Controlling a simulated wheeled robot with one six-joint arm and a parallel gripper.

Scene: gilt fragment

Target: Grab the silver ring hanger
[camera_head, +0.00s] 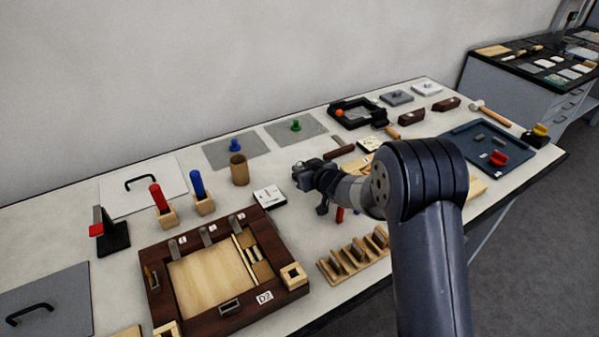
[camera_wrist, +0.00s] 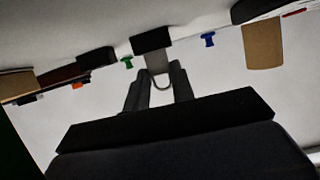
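In the wrist view a narrow grey strip with a silver loop, which looks like the silver ring hanger (camera_wrist: 161,84), lies between the two fingers of my gripper (camera_wrist: 161,74). A dark block (camera_wrist: 151,40) sits at the strip's far end. The fingers stand apart on either side of the loop. I cannot tell whether they touch it. In the head view my gripper (camera_head: 304,175) is over the middle of the table, and no hanger can be made out there.
A wooden cup (camera_head: 239,170), a white card (camera_head: 269,196), a dark-framed wooden tray (camera_head: 172,297) and a slotted wooden rack (camera_head: 333,275) are near my gripper. Blue (camera_head: 235,146) and green (camera_head: 295,125) knobs stand behind.

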